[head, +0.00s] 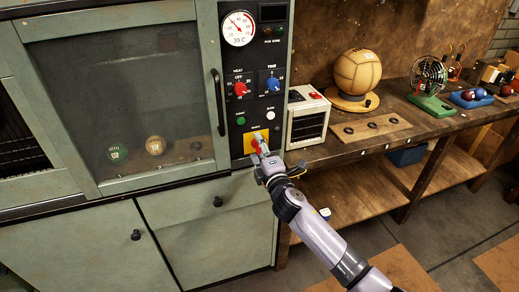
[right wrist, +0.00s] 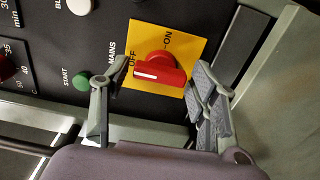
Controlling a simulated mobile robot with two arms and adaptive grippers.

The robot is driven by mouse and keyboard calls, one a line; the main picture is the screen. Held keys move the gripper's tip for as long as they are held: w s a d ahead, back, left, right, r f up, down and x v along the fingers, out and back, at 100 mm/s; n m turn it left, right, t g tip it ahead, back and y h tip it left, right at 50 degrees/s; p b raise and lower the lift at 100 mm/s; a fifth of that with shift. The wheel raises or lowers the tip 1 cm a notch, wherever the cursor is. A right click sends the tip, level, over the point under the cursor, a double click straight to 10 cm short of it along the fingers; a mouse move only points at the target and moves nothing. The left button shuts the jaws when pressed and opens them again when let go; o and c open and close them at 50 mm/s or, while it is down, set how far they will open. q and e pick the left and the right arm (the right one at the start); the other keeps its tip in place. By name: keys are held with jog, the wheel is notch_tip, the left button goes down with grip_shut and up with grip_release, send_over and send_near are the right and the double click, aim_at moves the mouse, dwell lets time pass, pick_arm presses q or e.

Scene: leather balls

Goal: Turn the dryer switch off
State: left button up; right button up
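The dryer's mains switch is a red knob (right wrist: 160,68) on a yellow plate (right wrist: 180,33) marked OFF and ON. In the right wrist view its white mark lies toward the left, on the side of the OFF label. In the head view the yellow plate (head: 249,142) sits low on the dryer's black control panel (head: 256,90). My right gripper (right wrist: 161,76) is open, with one finger on each side of the knob. It also shows at the plate in the head view (head: 262,153), partly covering the knob. I cannot tell whether the fingers touch the knob. My left gripper is not in view.
A green start button (right wrist: 81,82) is close to the left finger. A white and red box (head: 307,118) stands right of the panel on the wooden bench (head: 340,150). A leather ball (head: 357,72) rests on a stand. The dryer door (head: 120,90) is shut, with balls behind its window.

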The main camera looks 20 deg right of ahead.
jog(key=shift+o, duration=0.7)
jog(key=shift+s, duration=0.1)
jog(key=s, duration=1.2)
jog(key=shift+d, duration=0.25)
jog(key=shift+w, duration=0.1)
